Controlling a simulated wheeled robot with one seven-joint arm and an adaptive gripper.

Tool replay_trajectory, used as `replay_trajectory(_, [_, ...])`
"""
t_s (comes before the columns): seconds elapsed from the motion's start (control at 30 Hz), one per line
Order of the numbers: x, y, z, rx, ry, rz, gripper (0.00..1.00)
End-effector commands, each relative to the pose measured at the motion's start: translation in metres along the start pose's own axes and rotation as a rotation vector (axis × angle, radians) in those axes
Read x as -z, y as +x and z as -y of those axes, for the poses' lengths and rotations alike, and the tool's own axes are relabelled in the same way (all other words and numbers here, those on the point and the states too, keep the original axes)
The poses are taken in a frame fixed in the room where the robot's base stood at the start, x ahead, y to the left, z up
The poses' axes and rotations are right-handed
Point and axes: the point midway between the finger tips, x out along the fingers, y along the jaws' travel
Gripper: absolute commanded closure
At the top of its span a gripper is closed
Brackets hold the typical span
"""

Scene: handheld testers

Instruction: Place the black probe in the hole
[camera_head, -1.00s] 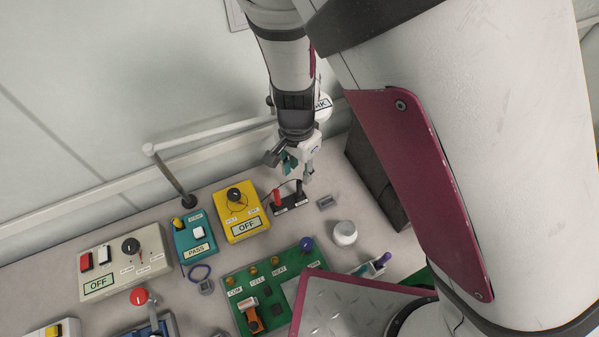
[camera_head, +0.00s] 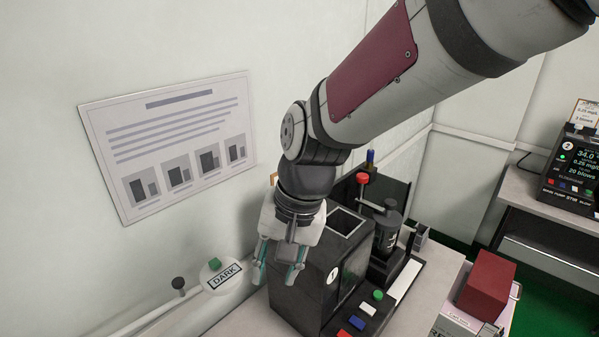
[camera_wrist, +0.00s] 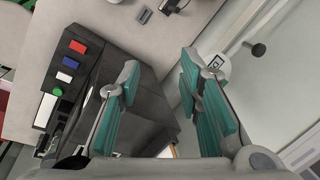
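My gripper (camera_head: 278,267) is open beside the left side of a black box-shaped tester (camera_head: 310,285) in the head view. In the wrist view my gripper (camera_wrist: 160,78) has its teal finger pads spread apart with nothing between them. I cannot make out the black probe in either current view. At the top edge of the wrist view, a dark holder with a thin cable (camera_wrist: 172,6) is partly cut off. A small grey block (camera_wrist: 145,15) with a dark top lies near it. The task's hole cannot be identified. The black tester has a square opening (camera_head: 346,222) on top.
The black tester's front has several coloured buttons (camera_head: 358,322). A round white DARK sign (camera_head: 221,277) stands left of my gripper, by the wall rail (camera_head: 150,317). A red box (camera_head: 487,285) sits at the right. The bench (camera_wrist: 115,18) shows bare room beyond the tester.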

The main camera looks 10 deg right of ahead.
Motion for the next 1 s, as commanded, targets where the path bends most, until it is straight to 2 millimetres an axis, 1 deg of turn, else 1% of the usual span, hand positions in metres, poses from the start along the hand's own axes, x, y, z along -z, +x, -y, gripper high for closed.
replay_trajectory(0.03, [0.000, -0.022, -0.013, 0.022, -0.023, -0.034, 0.67])
replay_trajectory(0.2, [-0.010, -0.075, -0.058, 0.028, -0.136, -0.150, 0.67])
replay_trajectory(0.3, [-0.021, -0.101, -0.085, -0.002, -0.198, -0.230, 0.67])
replay_trajectory(0.4, [-0.033, -0.120, -0.109, -0.050, -0.249, -0.302, 0.67])
replay_trajectory(0.5, [-0.044, -0.133, -0.128, -0.104, -0.287, -0.357, 0.67])
replay_trajectory(0.63, [-0.054, -0.141, -0.142, -0.157, -0.316, -0.398, 0.67])
replay_trajectory(0.77, [-0.057, -0.144, -0.147, -0.178, -0.326, -0.409, 0.67])
replay_trajectory(1.0, [-0.057, -0.143, -0.147, -0.178, -0.327, -0.409, 0.67])
